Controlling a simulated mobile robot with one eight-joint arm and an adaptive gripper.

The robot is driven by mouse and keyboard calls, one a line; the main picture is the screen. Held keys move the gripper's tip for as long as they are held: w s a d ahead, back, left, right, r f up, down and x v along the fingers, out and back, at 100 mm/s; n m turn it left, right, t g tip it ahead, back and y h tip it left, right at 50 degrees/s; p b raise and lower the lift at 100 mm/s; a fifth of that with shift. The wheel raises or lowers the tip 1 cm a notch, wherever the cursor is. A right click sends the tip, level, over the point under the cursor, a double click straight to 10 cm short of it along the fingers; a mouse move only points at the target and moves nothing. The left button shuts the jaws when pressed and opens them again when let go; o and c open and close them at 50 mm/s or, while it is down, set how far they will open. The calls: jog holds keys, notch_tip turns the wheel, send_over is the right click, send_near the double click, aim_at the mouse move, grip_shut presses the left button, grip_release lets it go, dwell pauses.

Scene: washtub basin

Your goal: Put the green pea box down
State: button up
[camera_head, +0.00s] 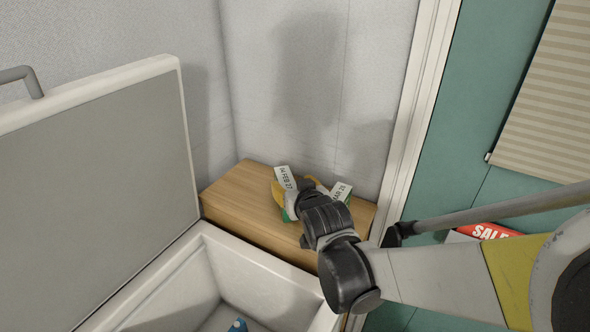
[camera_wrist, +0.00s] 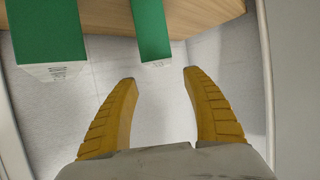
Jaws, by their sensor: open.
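Two green boxes with white ends stand on a wooden cabinet top. In the head view, the left box (camera_head: 286,179) shows a white face with date print, and the right box (camera_head: 341,191) shows another. In the wrist view, a nearer-centre green box (camera_wrist: 151,30) lies ahead of the fingertips, and another green box (camera_wrist: 48,35) is at the left. I cannot tell which is the pea box. My gripper (camera_head: 297,184) is over the cabinet top by the boxes. Its yellow fingers are spread and empty, and the wrist view shows a gap between the fingertips (camera_wrist: 158,75) and the boxes.
The wooden cabinet top (camera_head: 235,195) stands in a corner against a pale wall. An open chest with a raised lid (camera_head: 100,190) is at the left, with a blue item (camera_head: 238,326) inside. A red SALE sign (camera_head: 490,231) is at the right.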

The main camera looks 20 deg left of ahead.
jog(key=s+d+r+m+h, duration=0.1)
jog(key=d+r+m+h, duration=0.15)
jog(key=d, duration=0.95)
jog(key=s+d+r+m+h, duration=0.1)
jog(key=d+r+h, duration=0.15)
jog(key=d, duration=1.05)
jog(key=s+d+f+m+g+h, duration=0.1)
jog(key=s+d+m+h, duration=0.1)
jog(key=s+d, duration=0.6)
jog(key=s+d+f+m+g+h, duration=0.1)
jog(key=s+d+f+m+g, duration=0.1)
jog(key=s+d, duration=0.7)
jog(key=d, duration=0.4)
jog(key=shift+h, duration=0.4)
